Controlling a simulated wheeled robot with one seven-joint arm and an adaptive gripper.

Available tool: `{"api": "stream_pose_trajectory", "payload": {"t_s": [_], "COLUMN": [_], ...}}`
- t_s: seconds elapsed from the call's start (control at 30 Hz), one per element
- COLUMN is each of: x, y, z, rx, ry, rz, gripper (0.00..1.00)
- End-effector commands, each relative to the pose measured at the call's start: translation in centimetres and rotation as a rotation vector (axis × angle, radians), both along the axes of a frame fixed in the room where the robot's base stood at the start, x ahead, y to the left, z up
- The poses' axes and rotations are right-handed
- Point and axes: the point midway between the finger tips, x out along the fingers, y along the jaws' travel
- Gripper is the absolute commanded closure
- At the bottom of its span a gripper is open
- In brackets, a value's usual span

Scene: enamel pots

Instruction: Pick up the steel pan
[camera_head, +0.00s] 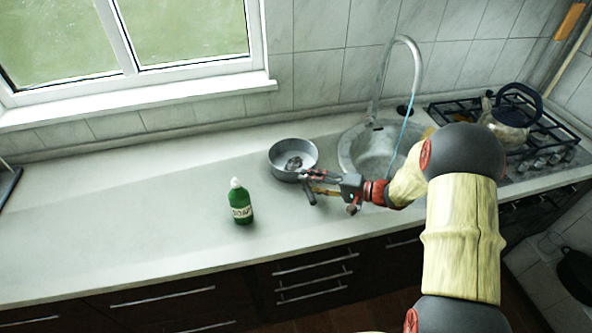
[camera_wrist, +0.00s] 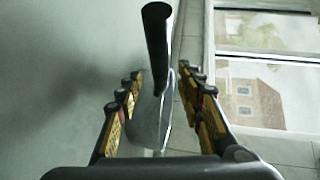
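The steel pan (camera_head: 281,160) stands upright on the counter, left of the sink, with a dark patch inside that I cannot make out. Its dark handle (camera_head: 308,191) points toward the counter's front, beside my gripper (camera_head: 318,183). In the wrist view, the pan's grey side (camera_wrist: 148,125) and its black handle (camera_wrist: 157,40) show in the gap between the fingers of my gripper (camera_wrist: 159,76). The fingers are apart, with space visible on both sides of the handle. My gripper reaches in from the right, and its fingers partly cover the handle area in the head view.
A green soap bottle (camera_head: 240,206) stands left of and in front of the pan. The sink (camera_head: 372,160) with its tall tap (camera_head: 418,62) is to the right. A kettle (camera_head: 503,128) sits on the gas stove (camera_head: 545,125).

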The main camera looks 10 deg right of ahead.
Motion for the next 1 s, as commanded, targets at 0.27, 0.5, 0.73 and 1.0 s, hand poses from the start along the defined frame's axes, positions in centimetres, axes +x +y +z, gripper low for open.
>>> {"api": "stream_pose_trajectory", "payload": {"t_s": [0.27,0.5,0.73,1.0], "x": [0.24,0.23,0.21,0.2], "y": [0.27,0.26,0.26,0.26], "z": [-0.01,-0.01,-0.02,-0.06], "rx": [0.0,0.0,0.0,0.0], "ry": [0.0,0.0,0.0,0.0], "rz": [-0.001,-0.001,-0.001,-0.001], "gripper": [0.62,0.76,0.89,1.0]}}
